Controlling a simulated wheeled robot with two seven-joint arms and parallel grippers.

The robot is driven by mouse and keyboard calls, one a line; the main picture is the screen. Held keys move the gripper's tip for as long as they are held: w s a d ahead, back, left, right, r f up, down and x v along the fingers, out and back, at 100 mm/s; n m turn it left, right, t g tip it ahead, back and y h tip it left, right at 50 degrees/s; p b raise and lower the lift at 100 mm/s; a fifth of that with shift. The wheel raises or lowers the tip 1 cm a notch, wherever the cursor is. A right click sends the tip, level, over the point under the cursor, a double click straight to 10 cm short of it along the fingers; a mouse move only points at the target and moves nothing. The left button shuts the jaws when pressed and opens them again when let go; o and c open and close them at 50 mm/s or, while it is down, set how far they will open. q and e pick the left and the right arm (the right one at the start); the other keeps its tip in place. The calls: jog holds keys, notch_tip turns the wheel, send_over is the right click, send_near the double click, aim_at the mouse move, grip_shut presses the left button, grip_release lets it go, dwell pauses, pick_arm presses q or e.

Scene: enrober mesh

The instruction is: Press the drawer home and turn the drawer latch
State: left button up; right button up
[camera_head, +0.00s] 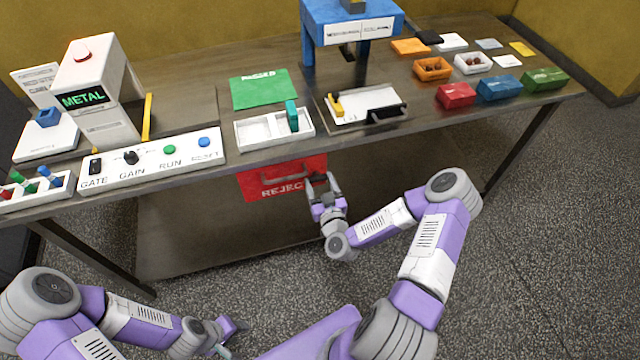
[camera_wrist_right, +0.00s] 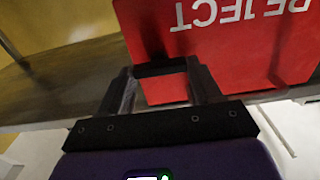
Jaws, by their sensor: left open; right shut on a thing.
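The red drawer front marked REJECT (camera_head: 262,181) hangs under the table edge, with a dark red handle (camera_head: 284,172) across it. It also shows upside down in the right wrist view (camera_wrist_right: 225,50). My right gripper (camera_head: 318,182) is at the right end of this front. Its fingers are shut on a short black bar (camera_wrist_right: 160,70), which looks like the drawer latch. The bar lies crosswise between the fingertips against the red face. I cannot tell whether the drawer front is fully flush. My left gripper (camera_head: 232,338) is open and empty, low above the floor and away from the drawer.
The table (camera_head: 190,110) carries a METAL detector box (camera_head: 95,85), a GATE/GAIN/RUN/RESET panel (camera_head: 150,160), a white tray (camera_head: 262,131), a white unit with black handle (camera_head: 355,103), a blue stand (camera_head: 350,20) and several small coloured boxes. Floor between my arms and the table is clear.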

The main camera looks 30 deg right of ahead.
jog(key=shift+m, duration=0.3)
jog(key=m, duration=0.3)
jog(key=shift+m, duration=0.3)
jog(key=m, duration=0.4)
jog(key=shift+d+m, duration=0.1)
jog(key=shift+m, duration=0.2)
jog(key=shift+f+m, duration=0.15)
jog(key=shift+m, duration=3.95)
jog(key=o, duration=1.1)
jog(key=shift+c, duration=0.2)
